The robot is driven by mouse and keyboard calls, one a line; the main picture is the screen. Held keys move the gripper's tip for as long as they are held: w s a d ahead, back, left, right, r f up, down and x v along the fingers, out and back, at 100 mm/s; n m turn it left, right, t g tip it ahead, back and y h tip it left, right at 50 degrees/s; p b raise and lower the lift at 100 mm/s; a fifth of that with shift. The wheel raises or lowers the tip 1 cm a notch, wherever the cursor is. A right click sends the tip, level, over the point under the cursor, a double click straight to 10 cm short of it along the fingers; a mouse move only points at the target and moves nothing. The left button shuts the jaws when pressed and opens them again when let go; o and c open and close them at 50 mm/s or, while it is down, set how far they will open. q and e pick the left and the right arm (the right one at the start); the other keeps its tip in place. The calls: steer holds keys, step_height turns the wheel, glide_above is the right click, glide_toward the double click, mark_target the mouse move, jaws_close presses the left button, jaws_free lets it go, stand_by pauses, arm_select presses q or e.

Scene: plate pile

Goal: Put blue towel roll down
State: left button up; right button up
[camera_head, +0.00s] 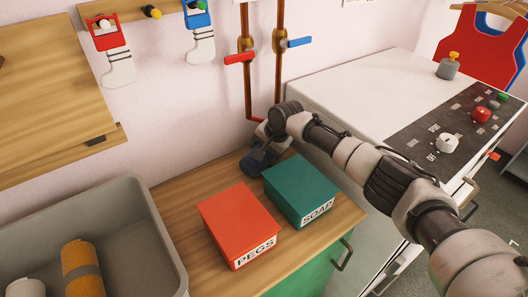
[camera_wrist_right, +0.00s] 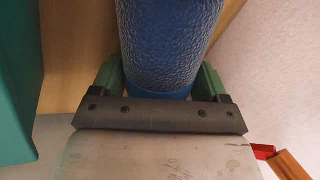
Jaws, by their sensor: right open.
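The blue towel roll (camera_wrist_right: 170,42) fills the top middle of the right wrist view, with a textured surface. My right gripper (camera_wrist_right: 160,85) is open, with one green finger on each side of the roll's near end. In the head view the roll (camera_head: 255,162) is small and dark, low beside the wall at the back of the wooden counter, behind the green soap box. My right arm comes in from the right over the white machine, and its gripper (camera_head: 262,149) partly hides the roll. I cannot tell whether the fingers touch the roll. My left gripper is not in view.
A red PEGS box (camera_head: 238,222) and a green SOAP box (camera_head: 300,190) stand on the wooden counter (camera_head: 180,205). A grey sink (camera_head: 150,235) holding a yellow roll (camera_head: 82,265) is at the left. Copper pipes (camera_head: 247,85) run down the wall close behind my gripper.

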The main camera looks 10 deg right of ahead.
steer(key=shift+w+a+f, duration=0.1)
steer(key=shift+f, duration=0.3)
steer(key=shift+c, duration=0.2)
steer(key=shift+r, duration=0.1)
steer(key=c, duration=0.7)
